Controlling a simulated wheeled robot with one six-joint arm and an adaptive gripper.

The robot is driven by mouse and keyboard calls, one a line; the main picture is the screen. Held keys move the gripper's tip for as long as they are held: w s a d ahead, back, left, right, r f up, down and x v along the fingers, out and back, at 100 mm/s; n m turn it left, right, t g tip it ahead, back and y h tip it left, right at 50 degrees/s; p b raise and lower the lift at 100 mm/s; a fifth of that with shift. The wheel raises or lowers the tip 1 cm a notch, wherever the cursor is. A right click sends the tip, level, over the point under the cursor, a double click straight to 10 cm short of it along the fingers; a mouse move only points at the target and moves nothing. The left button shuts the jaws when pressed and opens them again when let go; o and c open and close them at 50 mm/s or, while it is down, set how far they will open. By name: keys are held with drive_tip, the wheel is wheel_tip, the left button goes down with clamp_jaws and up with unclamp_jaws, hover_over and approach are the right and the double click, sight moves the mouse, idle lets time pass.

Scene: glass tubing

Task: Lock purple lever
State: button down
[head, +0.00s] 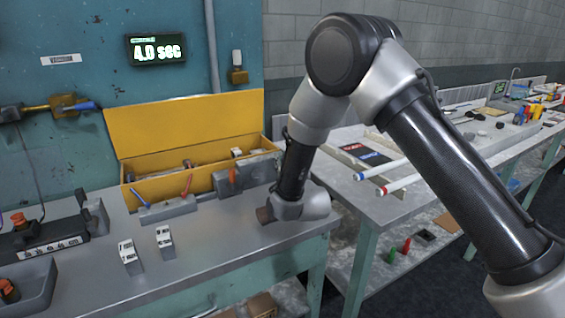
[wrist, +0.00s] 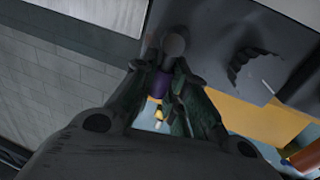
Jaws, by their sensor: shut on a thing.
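A purple piece (wrist: 157,85), which looks like the purple lever, shows between the fingers of my gripper (wrist: 168,66) in the wrist view. The fingers are closed in on it, and a rounded grey end (wrist: 175,43) shows just beyond. In the head view my wrist is low over the right part of the bench; the fingers and what they hold are hidden there. A grey block (head: 168,210) on the bench carries a bluish lever (head: 139,197) at its left and a red lever (head: 187,184) at its right, both tilted and apart from my gripper.
An open yellow box (head: 185,140) stands at the back of the bench, with a grey panel bearing an orange handle (head: 232,176) in front. Two white-topped switches (head: 127,251) stand at the front. A second table (head: 370,205) is at right.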

drive_tip(key=c, duration=1.4)
unclamp_jaws()
drive_tip(key=v, duration=1.2)
drive_tip(key=shift+f, duration=0.1)
